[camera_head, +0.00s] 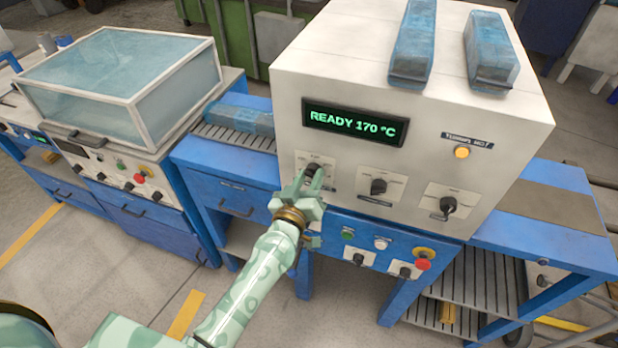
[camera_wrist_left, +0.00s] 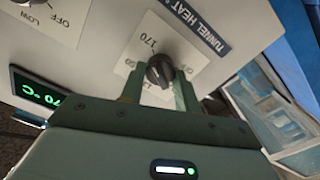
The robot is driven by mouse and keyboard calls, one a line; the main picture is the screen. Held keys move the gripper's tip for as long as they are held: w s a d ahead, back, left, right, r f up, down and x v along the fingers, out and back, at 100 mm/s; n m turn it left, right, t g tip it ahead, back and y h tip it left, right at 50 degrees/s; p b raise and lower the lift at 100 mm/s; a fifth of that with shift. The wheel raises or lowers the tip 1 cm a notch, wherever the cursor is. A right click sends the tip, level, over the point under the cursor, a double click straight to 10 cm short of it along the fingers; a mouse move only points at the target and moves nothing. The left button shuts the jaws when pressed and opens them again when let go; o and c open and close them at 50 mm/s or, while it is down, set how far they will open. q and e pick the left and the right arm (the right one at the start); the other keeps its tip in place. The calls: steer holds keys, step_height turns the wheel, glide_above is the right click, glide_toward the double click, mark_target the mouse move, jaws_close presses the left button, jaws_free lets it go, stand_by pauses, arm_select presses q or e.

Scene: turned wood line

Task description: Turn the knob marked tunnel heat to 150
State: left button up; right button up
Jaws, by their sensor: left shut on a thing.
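The tunnel heat knob (camera_wrist_left: 160,70) is a dark round knob on a white scale plate, under a dark label reading TUNNEL HEAT (camera_wrist_left: 202,28). A 170 mark shows on the plate; the other marks are partly hidden or small, and I cannot tell exactly where the pointer stands. My left gripper (camera_wrist_left: 158,92) is shut on this knob, one finger on each side. In the head view my left gripper (camera_head: 308,188) is at the leftmost knob (camera_head: 312,170) on the white machine front, partly covering its plate. The display (camera_head: 353,122) reads READY 170 °C. My right gripper is out of view.
Two more dark knobs, a middle one (camera_head: 378,186) and a right one (camera_head: 447,205), sit on the same front. Below are small buttons and a red stop button (camera_head: 423,264). Blue wrapped packs (camera_head: 412,45) lie on top of the machine. A glass-lidded machine (camera_head: 120,75) stands left.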

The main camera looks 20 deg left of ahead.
arm_select(q)
steer(key=shift+n, duration=0.3)
steer(key=n+p, duration=0.1)
steer(key=n, duration=0.3)
steer(key=shift+n+p, duration=0.3)
steer(key=shift+n, duration=0.1)
steer(key=n, duration=0.2)
steer(key=shift+n, duration=0.3)
steer(key=shift+f+n+p, duration=0.1)
steer(key=shift+n+p, duration=0.25)
steer(key=shift+n, duration=1.35)
steer(key=o, duration=1)
steer(key=shift+s, duration=0.1)
